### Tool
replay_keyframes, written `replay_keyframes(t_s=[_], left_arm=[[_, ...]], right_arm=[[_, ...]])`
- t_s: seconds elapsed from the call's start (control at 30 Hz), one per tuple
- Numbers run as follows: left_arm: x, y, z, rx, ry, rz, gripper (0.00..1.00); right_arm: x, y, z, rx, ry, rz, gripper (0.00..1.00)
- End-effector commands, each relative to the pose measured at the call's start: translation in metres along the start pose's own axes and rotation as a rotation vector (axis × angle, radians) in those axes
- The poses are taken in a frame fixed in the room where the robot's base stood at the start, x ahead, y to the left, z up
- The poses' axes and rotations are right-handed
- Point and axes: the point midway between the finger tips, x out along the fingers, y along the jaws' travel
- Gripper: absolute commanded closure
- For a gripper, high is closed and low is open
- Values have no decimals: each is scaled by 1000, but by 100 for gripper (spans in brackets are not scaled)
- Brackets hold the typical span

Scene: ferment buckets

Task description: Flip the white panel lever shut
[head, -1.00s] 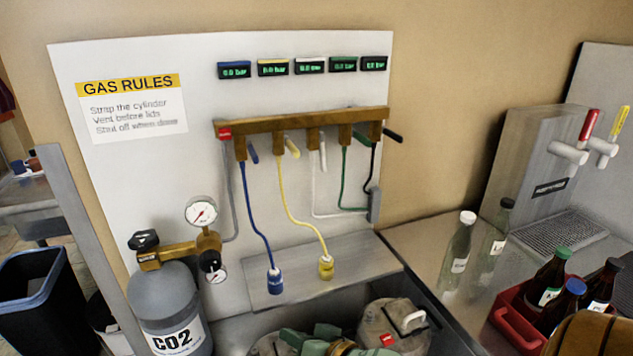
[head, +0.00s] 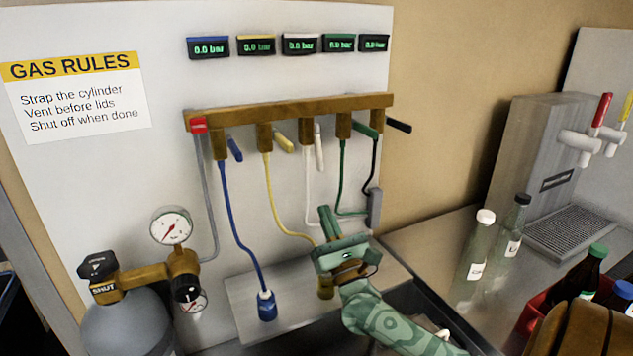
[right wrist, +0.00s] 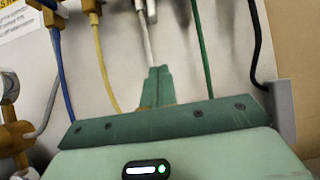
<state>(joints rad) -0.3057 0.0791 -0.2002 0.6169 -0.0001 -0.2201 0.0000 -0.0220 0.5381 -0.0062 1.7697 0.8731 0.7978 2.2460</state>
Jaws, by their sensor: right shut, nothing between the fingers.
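The white lever (head: 319,152) hangs almost straight down beside the white hose under the brown manifold bar (head: 290,111), third from the left. In the right wrist view the white lever (right wrist: 151,10) is at the top edge, partly cut off. My right gripper (head: 325,210) is shut and empty, with its fingertips pointing up, below the white lever and apart from it in the picture. In the right wrist view its fingertips (right wrist: 160,70) overlap the lower white hose (right wrist: 145,40); I cannot tell whether they touch it. My left gripper is not in view.
The blue lever (head: 235,148) and yellow lever (head: 284,143) are to the left; the green lever (head: 366,131) and black lever (head: 398,125) are to the right. Hoses hang around my right gripper. A CO2 cylinder (head: 125,325) stands lower left, bottles (head: 475,250) on the right.

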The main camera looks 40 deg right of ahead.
Motion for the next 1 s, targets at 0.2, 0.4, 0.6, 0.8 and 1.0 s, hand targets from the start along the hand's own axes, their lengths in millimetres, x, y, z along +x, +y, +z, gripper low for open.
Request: replay_keyframes(t_s=[0.2,0.4,0.6,0.8,1.0], left_arm=[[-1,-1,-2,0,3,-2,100],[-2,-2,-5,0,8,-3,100],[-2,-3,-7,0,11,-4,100],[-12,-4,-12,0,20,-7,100],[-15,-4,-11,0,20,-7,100]], right_arm=[[13,1,1,-2,-2,1,100],[51,1,1,-2,-3,1,100],[94,1,0,-1,-2,1,100],[85,1,21,0,1,2,100],[76,1,30,-3,1,3,100]])
